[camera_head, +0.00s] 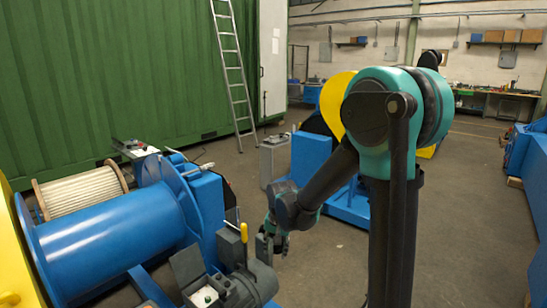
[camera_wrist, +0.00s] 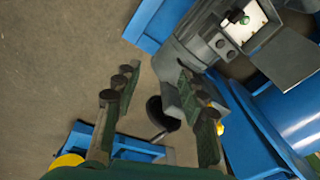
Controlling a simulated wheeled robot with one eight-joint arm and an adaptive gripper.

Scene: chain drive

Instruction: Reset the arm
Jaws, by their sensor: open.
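My gripper (camera_head: 272,243) hangs low at the end of my bent arm, beside the yellow-handled lever (camera_head: 244,232) and above the grey motor unit (camera_head: 250,288). In the wrist view my gripper's fingers (camera_wrist: 157,85) are spread apart, with no object clamped between them. A dark round part (camera_wrist: 160,113) shows in the gap between the fingers; I cannot tell how far below them it is. The grey motor (camera_wrist: 190,48) lies beyond the fingertips. Whether the gripper touches the lever or motor is unclear.
A large blue drum (camera_head: 115,238) stands at left, with a wound rope spool (camera_head: 82,190) behind it. An open box (camera_wrist: 262,22) with a grey lid (camera_wrist: 288,58) sits on the motor. A ladder (camera_head: 231,75) leans on the green container (camera_head: 110,70). Floor (camera_head: 460,200) at right is clear.

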